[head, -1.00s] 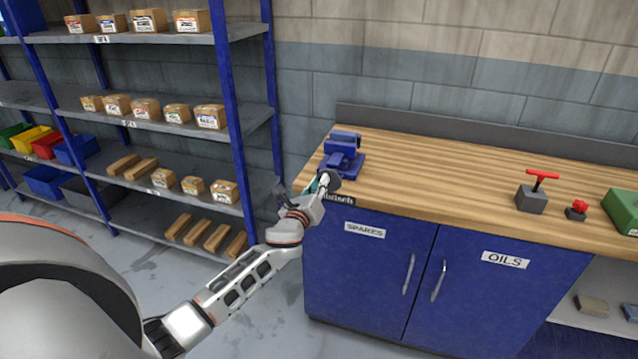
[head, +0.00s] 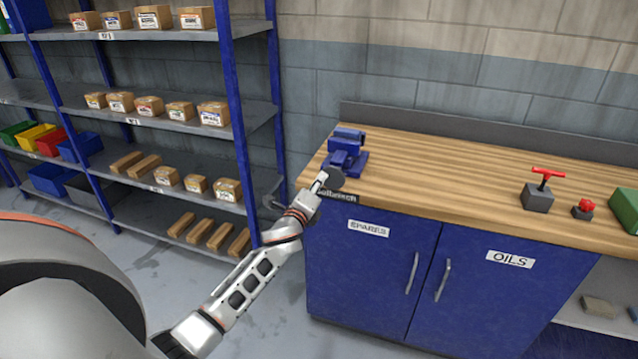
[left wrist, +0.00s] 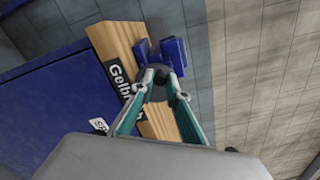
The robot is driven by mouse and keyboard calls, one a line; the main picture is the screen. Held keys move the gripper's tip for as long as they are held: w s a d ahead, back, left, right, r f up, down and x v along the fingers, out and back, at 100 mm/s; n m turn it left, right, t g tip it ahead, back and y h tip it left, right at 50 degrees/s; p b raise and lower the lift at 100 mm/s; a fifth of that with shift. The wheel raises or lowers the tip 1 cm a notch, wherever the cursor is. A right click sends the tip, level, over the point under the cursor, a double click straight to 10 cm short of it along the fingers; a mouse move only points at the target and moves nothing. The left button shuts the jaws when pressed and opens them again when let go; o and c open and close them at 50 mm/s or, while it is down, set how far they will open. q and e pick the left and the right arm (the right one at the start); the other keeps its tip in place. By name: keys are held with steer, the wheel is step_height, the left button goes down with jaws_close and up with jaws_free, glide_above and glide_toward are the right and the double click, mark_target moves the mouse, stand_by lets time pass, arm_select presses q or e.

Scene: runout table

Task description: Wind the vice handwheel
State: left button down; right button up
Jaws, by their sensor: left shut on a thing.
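The blue vice (head: 345,148) sits on the left front corner of the wooden bench, with its grey round handwheel (head: 334,179) facing the front edge. My left gripper (head: 321,181) reaches in from the left and is shut on the handwheel at its near side. In the left wrist view, the fingertips (left wrist: 160,73) come together at the wheel, just in front of the vice (left wrist: 174,52). The fingers hide part of the wheel, so the exact spot gripped is unclear. My right gripper is not in view.
The bench top (head: 430,180) is clear between the vice and a grey block with a red T-handle (head: 540,190). A small red-knobbed part (head: 584,208) and a green box (head: 626,210) lie farther right. A blue-posted shelf rack (head: 245,130) stands left of the bench.

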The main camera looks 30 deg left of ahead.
arm_select(q)
steer(key=n, duration=0.3)
steer(key=shift+a+f, duration=0.15)
steer(key=shift+f, duration=0.25)
steer(key=n, duration=0.2)
steer(key=f+n, duration=0.1)
steer(key=shift+n, duration=0.4)
steer(key=n, duration=0.3)
steer(key=shift+f+n, duration=0.3)
steer(key=shift+f, duration=0.1)
steer(key=n, duration=0.1)
steer(key=n+p, duration=0.1)
steer(key=n, duration=0.1)
steer(key=shift+d+f, duration=0.3)
steer(key=shift+f, duration=0.05)
